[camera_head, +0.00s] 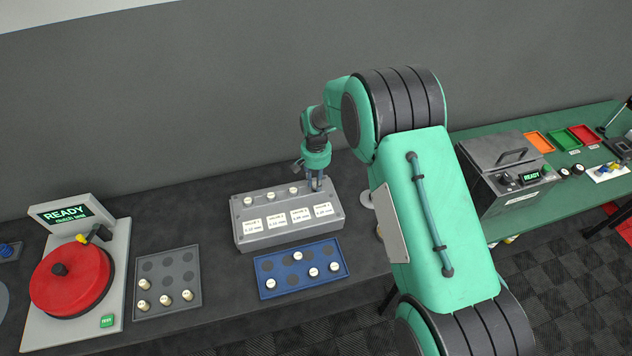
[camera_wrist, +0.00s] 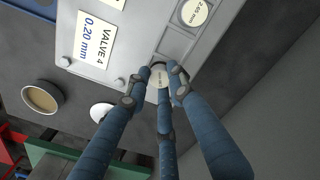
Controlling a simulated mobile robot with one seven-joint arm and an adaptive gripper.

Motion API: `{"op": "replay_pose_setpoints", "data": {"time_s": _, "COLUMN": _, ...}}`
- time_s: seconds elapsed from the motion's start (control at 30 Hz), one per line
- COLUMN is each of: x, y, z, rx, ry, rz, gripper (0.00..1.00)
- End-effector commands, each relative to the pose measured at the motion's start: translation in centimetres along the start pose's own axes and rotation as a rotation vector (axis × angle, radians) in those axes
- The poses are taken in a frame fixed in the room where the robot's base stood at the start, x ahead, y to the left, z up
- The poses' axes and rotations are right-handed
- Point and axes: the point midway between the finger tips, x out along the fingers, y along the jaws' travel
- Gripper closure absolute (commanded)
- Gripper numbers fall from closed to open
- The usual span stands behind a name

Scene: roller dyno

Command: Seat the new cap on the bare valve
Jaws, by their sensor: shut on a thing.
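The grey valve block (camera_head: 290,231) stands on the dark bench, with several labelled positions. Pale caps (camera_head: 248,201) show along its top. My gripper (camera_head: 316,185) points down at the block's right end, by the VALVE 4 label (camera_wrist: 97,38).
A blue tray (camera_head: 262,264) with several white caps lies in front of the block. A dark tray (camera_head: 180,307) with cream caps and a red round tester (camera_head: 75,290) stand left. A grey READY box (camera_head: 500,205) stands on the green table at right.

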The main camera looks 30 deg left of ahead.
Motion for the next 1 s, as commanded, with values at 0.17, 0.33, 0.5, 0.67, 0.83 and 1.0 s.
{"op": "replay_pose_setpoints", "data": {"time_s": 0.17, "x": 0.39, "y": 0.0, "z": 0.01, "rx": 0.0, "ry": 0.0, "rz": 0.0, "gripper": 0.99}}
{"op": "replay_pose_setpoints", "data": {"time_s": 0.33, "x": 0.59, "y": 0.0, "z": 0.01, "rx": 0.0, "ry": 0.0, "rz": 0.0, "gripper": 0.72}}
{"op": "replay_pose_setpoints", "data": {"time_s": 0.5, "x": 0.54, "y": 0.0, "z": 0.0, "rx": 0.0, "ry": 0.0, "rz": 0.0, "gripper": 0.56}}
{"op": "replay_pose_setpoints", "data": {"time_s": 0.67, "x": 0.55, "y": 0.0, "z": 0.01, "rx": 0.0, "ry": 0.0, "rz": 0.0, "gripper": 0.5}}
{"op": "replay_pose_setpoints", "data": {"time_s": 0.83, "x": 0.55, "y": 0.0, "z": 0.01, "rx": 0.0, "ry": 0.0, "rz": 0.0, "gripper": 0.4}}
{"op": "replay_pose_setpoints", "data": {"time_s": 1.0, "x": 0.53, "y": 0.0, "z": 0.0, "rx": 0.0, "ry": 0.0, "rz": 0.0, "gripper": 0.4}}
